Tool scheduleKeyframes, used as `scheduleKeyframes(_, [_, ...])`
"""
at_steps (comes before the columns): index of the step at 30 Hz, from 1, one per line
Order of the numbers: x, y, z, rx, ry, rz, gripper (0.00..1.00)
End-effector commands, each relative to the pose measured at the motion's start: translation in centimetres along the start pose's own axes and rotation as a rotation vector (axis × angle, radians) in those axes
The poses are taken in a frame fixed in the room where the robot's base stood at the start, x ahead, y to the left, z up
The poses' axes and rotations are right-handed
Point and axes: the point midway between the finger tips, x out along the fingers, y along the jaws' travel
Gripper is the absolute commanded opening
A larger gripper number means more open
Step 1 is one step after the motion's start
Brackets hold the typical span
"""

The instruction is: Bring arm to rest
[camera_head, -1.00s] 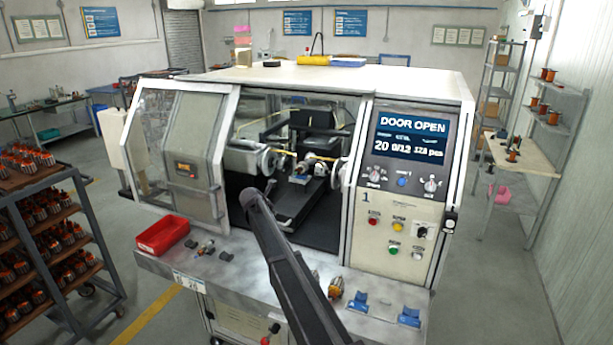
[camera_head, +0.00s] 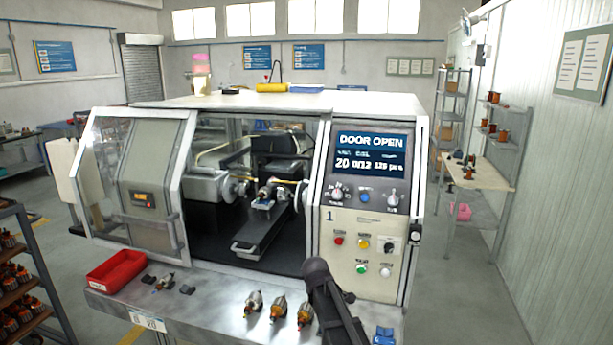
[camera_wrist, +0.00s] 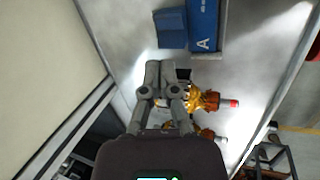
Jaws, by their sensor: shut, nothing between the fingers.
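My arm (camera_head: 335,305) shows in the head view as a dark link in front of the machine's right part, over the front ledge. Its gripper cannot be made out there. In the wrist view my gripper (camera_wrist: 160,72) is shut and empty, with its fingertips together above the grey ledge. Armatures with orange windings (camera_wrist: 205,100) lie just right of the fingers in that view. I cannot tell whether the fingers touch them.
The winding machine (camera_head: 365,225) stands with its door open and its screen reads DOOR OPEN. Its ledge (camera_head: 215,310) carries a red bin (camera_head: 116,270), several armatures (camera_head: 278,308) and blue holders (camera_head: 384,336). A parts rack (camera_head: 20,270) is at left, a shelf table (camera_head: 475,175) at right.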

Motion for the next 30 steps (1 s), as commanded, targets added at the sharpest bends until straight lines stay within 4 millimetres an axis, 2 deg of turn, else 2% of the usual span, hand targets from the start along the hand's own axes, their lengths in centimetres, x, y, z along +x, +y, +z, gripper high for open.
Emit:
scheduleKeyframes(1, [0.4,-1.7,2.4,0.085,-0.002,-0.024,0.0])
scheduleKeyframes(6, [1.0,-5.8,8.0,0.388,-0.015,-0.113,0.0])
scheduleKeyframes(12, [1.3,-10.8,13.5,0.73,-0.049,-0.213,0.0])
scheduleKeyframes(15, [1.2,-13.1,15.7,0.881,-0.071,-0.256,0.0])
scheduleKeyframes(21, [1.1,-16.2,18.3,1.085,-0.107,-0.315,0.0])
scheduleKeyframes(30, [0.9,-16.9,18.9,1.15,-0.122,-0.334,0.0])
